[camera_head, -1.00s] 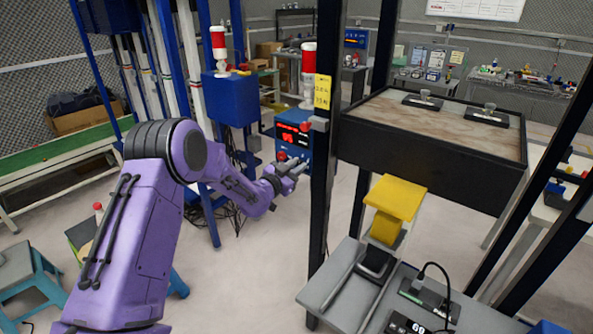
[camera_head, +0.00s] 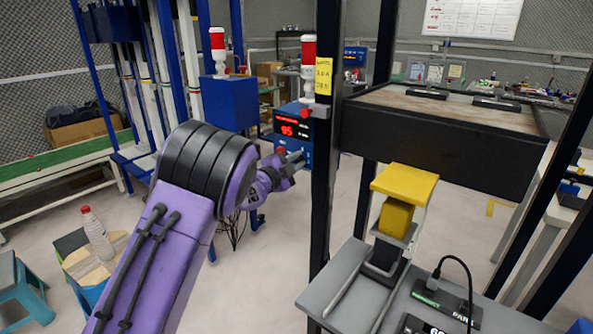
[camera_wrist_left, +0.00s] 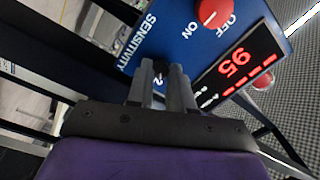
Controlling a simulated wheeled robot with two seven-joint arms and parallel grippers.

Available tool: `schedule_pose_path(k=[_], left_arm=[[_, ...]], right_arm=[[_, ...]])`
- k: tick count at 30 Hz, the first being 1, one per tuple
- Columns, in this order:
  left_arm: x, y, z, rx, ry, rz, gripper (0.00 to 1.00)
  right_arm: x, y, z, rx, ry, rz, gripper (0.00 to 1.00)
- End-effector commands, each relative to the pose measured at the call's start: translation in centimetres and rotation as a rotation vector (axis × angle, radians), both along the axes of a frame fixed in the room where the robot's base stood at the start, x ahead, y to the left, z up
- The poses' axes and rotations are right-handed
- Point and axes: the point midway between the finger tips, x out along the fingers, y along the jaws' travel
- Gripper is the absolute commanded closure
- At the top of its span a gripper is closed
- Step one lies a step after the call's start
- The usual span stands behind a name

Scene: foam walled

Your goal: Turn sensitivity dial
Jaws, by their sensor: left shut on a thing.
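My left gripper (camera_head: 297,159) is at the front of the box. In the left wrist view its fingers (camera_wrist_left: 163,72) are shut on the small dark sensitivity dial (camera_wrist_left: 161,70), which they mostly hide. My right gripper is not in view.
A dark upright post (camera_head: 325,150) with a yellow label stands just right of the box. A black-sided table (camera_head: 440,148) and a yellow block (camera_head: 404,184) on a grey stand are to the right. A blue box with a red-and-white lamp (camera_head: 217,50) is at left.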

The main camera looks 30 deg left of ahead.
Motion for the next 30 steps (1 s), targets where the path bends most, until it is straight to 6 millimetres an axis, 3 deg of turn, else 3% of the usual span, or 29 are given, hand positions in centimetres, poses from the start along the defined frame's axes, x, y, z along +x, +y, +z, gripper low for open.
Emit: schedule_pose_path(k=[6, 23, 24, 25, 30], left_arm=[[-0.04, 0.04, -0.30, 0.069, -0.002, 0.001, 1.00], [-0.03, 0.06, -0.15, 0.092, -0.003, 0.000, 1.00], [-0.04, 0.06, -0.15, 0.092, -0.003, 0.001, 0.66], [-0.03, 0.05, -0.15, 0.092, -0.004, 0.001, 0.56], [0.00, 0.00, -0.10, 0.092, -0.005, 0.000, 0.54]], right_arm=[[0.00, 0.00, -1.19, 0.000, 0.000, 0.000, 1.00], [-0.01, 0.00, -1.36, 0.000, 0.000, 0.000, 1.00], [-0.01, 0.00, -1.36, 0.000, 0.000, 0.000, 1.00], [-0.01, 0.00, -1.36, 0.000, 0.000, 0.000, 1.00], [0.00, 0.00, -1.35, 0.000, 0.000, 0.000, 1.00]])
